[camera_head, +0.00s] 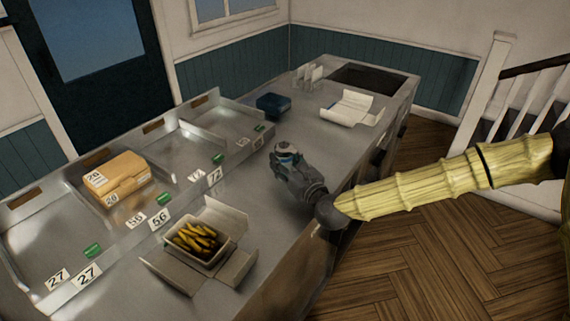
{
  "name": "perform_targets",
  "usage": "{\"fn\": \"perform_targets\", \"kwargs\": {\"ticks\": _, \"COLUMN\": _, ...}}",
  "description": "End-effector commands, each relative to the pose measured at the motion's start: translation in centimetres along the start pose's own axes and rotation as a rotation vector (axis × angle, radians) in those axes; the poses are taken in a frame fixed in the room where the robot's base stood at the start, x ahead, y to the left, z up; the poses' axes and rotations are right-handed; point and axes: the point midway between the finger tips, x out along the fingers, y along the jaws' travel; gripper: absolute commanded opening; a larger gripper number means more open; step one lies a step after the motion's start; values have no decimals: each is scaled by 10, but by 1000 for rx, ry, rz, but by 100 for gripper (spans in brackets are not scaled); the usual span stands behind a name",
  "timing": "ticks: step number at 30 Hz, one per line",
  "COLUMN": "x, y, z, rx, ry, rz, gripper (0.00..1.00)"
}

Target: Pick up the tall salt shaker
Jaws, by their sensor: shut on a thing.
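My gripper (283,166) is at the end of my arm, over the metal counter (260,235) near its middle. It is shut on a small upright thing with a pale top, the salt shaker (287,150). Only the upper part of the shaker shows above the dark fingers; its lower part is hidden by my gripper. I cannot tell whether its base touches the counter.
An open carton of yellow fries (194,239) stands at the front left. Tan boxes (118,181) sit in the raised metal trays. A blue container (273,104) and an open white box (352,108) stand farther back. Counter right of the fries is clear.

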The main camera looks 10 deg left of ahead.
Motion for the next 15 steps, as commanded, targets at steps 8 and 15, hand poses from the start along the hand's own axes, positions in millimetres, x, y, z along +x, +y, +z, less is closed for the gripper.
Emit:
{"fn": "perform_targets", "kwargs": {"ticks": 8, "x": 0, "y": 0, "z": 2, "rx": 0, "ry": -1, "rz": 0, "gripper": 3}}
{"fn": "perform_targets", "kwargs": {"ticks": 15, "x": 0, "y": 0, "z": 28, "rx": 0, "ry": -4, "rz": -1, "gripper": 3}}
